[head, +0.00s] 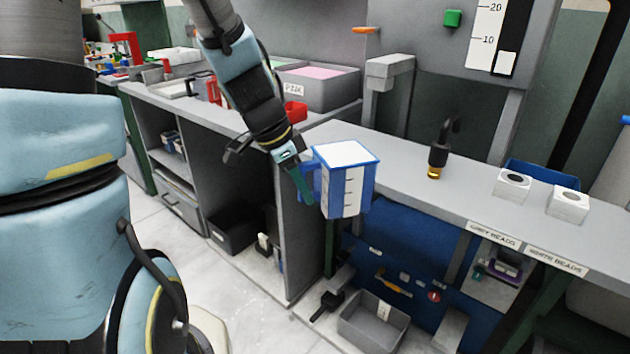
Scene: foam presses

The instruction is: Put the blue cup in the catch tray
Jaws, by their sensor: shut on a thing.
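The blue cup (345,182) is a square measuring cup with blue edges, pale sides with scale marks, and white filling or a white top. It is held upright in the air at the front edge of the grey bench. My gripper (304,184) is at its left side, with teal fingers shut on the blue handle. The handle is partly hidden by the fingers. I cannot tell for sure which container is the catch tray. A blue tray (545,172) stands on the bench at the right, and a grey open bin (370,325) is low under the bench.
A black nozzle-like tool (438,160) and two white blocks (513,183) stand on the bench. A grey bin of pink material (318,90) and a red cup (294,112) are farther back. The bench between the blue cup and the black tool is clear.

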